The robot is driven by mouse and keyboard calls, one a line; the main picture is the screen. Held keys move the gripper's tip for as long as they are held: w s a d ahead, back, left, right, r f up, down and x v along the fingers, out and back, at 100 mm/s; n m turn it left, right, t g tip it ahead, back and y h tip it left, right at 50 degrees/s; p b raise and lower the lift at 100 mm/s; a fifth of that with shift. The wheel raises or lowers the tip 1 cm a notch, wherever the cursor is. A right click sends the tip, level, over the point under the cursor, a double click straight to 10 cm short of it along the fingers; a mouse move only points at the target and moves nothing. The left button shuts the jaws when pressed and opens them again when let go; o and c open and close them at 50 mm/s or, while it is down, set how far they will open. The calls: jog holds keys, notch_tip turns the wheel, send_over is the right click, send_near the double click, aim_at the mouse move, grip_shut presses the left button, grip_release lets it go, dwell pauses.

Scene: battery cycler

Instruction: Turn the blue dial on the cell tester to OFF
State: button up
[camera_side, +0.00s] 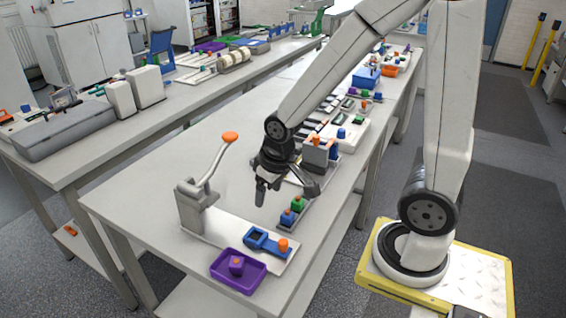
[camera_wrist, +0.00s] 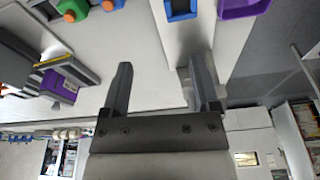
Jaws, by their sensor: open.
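My gripper (camera_side: 286,188) is open and empty above the near table, with its fingers pointing down. In the wrist view my gripper (camera_wrist: 160,75) shows two dark, parted fingers with nothing between them. A blue knob (camera_side: 342,133) stands on a white box (camera_side: 350,141) behind and right of my gripper, apart from it. A small blue block (camera_side: 287,216) and a green block (camera_side: 298,203) sit on a grey strip just below my gripper. I cannot read any OFF mark or tell the dial's setting. No label identifies the cell tester.
A grey block with an orange knob (camera_side: 316,140) stands close behind my gripper. A lever press with an orange handle end (camera_side: 230,137) rises at left. A blue open box (camera_side: 262,239) and purple tray (camera_side: 239,283) are in front. Bare tabletop (camera_side: 150,170) lies left.

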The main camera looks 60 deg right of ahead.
jog(key=w+d+r+m+g, duration=0.1)
jog(key=w+d+m, duration=0.4)
jog(key=w+d, duration=0.5)
jog(key=m+g, duration=0.2)
jog(key=m, duration=1)
send_over(342, 130)
notch_tip(342, 130, down, 2)
jog(key=shift+d+f, duration=0.1)
jog(key=shift+f, duration=3.85)
grip_shut()
